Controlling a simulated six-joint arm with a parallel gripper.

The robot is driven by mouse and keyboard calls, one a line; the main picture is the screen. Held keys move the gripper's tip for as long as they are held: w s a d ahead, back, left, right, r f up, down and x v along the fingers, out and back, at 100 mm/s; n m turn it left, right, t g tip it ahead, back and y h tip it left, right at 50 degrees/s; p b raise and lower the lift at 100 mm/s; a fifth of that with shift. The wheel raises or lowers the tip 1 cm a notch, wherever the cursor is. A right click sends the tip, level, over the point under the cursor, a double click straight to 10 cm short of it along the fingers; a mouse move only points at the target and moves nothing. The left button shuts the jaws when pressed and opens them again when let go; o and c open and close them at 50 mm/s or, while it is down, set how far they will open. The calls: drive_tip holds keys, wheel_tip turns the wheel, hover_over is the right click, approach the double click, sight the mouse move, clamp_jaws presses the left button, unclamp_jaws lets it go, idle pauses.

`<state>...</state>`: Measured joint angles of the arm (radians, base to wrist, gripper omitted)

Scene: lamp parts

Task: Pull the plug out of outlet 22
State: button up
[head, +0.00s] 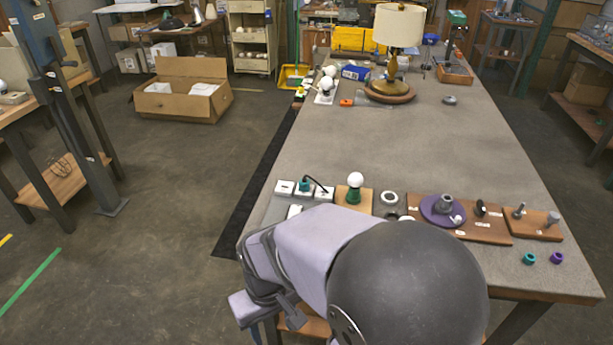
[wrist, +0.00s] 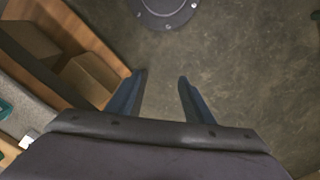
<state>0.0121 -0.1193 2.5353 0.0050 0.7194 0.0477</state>
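Several white outlet plates sit at the near left corner of the workbench in the head view; their numbers are too small to read. A teal plug (head: 304,185) stands on the middle plate (head: 305,193) of the back row. A thin black cord curves from it toward the right plate (head: 325,194). The left plate (head: 284,187) looks empty. Another white plate (head: 294,211) lies in front, partly hidden by my arm. My gripper (wrist: 161,76) is open and empty in the wrist view, its two dark blue fingers apart over bare floor. My arm hides the gripper in the head view.
A white bulb on a green base (head: 355,188) stands right of the outlets. Farther right are a purple disc (head: 442,210) and boards with pegs. A lamp (head: 397,40) stands at the back. The workbench middle (head: 400,140) is clear. Boxes (wrist: 88,78) lie beside the fingers' left.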

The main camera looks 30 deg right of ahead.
sight(303, 179)
drive_tip(key=w+d+r+m+t+p, duration=0.1)
drive_tip(key=w+d+r+m+p, duration=0.1)
drive_tip(key=w+d+m, duration=0.3)
drive_tip(key=w+d+r+m+t+p, duration=0.1)
drive_tip(key=w+d+r+m+p, duration=0.2)
drive_tip(key=w+d+m, duration=0.3)
drive_tip(key=w+d+r+m+t+p, duration=0.1)
drive_tip(key=w+d+r+m, duration=0.4)
drive_tip(key=w+m, duration=0.7)
drive_tip(key=shift+w+d+m+y+p, duration=0.2)
drive_tip(key=shift+d+m+p, duration=0.15)
drive_tip(key=shift+m, duration=0.35)
drive_tip(key=shift+w+d+m+y+p, duration=0.1)
drive_tip(key=shift+w+d+m+p, duration=0.2)
drive_tip(key=shift+m, duration=0.4)
drive_tip(key=w+d+r+m+t+p, duration=0.2)
drive_tip(key=w+d+m, duration=0.2)
drive_tip(key=d+m, duration=0.55)
drive_tip(key=shift+d+p+x, duration=0.15)
drive_tip(key=shift+p+x, duration=0.15)
drive_tip(key=shift+x, duration=0.95)
drive_tip(key=shift+d+p+x, duration=0.15)
drive_tip(key=shift+p+x, duration=0.2)
drive_tip(key=shift+x, duration=0.85)
drive_tip(key=shift+d+p+x, duration=0.2)
drive_tip(key=shift+p+x, duration=0.1)
drive_tip(key=shift+x, duration=0.95)
